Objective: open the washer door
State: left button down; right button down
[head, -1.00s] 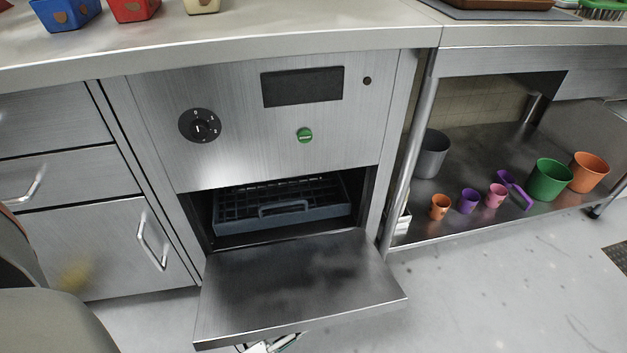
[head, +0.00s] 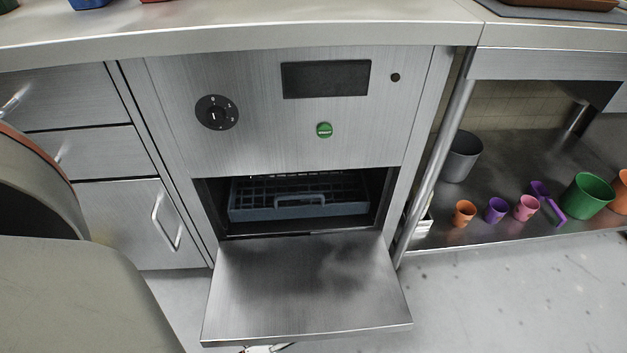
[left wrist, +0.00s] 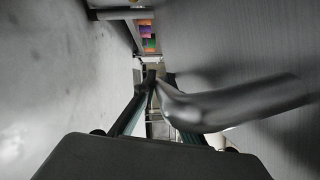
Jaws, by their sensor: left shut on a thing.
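The washer door (head: 307,285) is a brushed steel panel folded down and out from the washer front (head: 180,140), at about a flat angle. The washer's opening stands uncovered, with a blue-grey rack (head: 300,205) inside. In the left wrist view my left gripper (left wrist: 151,80) is shut on the door handle (left wrist: 240,106), a curved steel bar beside the door panel (left wrist: 240,50). In the head view only a small bit of that gripper shows under the door's front edge; the handle is hidden there. My right gripper is not in view.
A dial (head: 216,112), a green button (head: 324,130) and a dark display (head: 325,79) sit above the opening. Drawers and a cupboard (head: 130,222) stand to the left. A low shelf (head: 480,232) with cups and buckets is to the right. Floor there is clear.

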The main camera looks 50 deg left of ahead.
aim_at(286, 341)
pick_arm(q)
jog(key=shift+w+a+r, duration=0.1)
jog(key=shift+w+a, duration=0.1)
jog(key=shift+a, duration=0.15)
jog(key=c, duration=2.2)
grip_release()
jog(key=shift+o, duration=0.6)
jog(key=shift+s+d, duration=0.1)
jog(key=shift+v, duration=3.75)
jog(key=shift+d, duration=0.15)
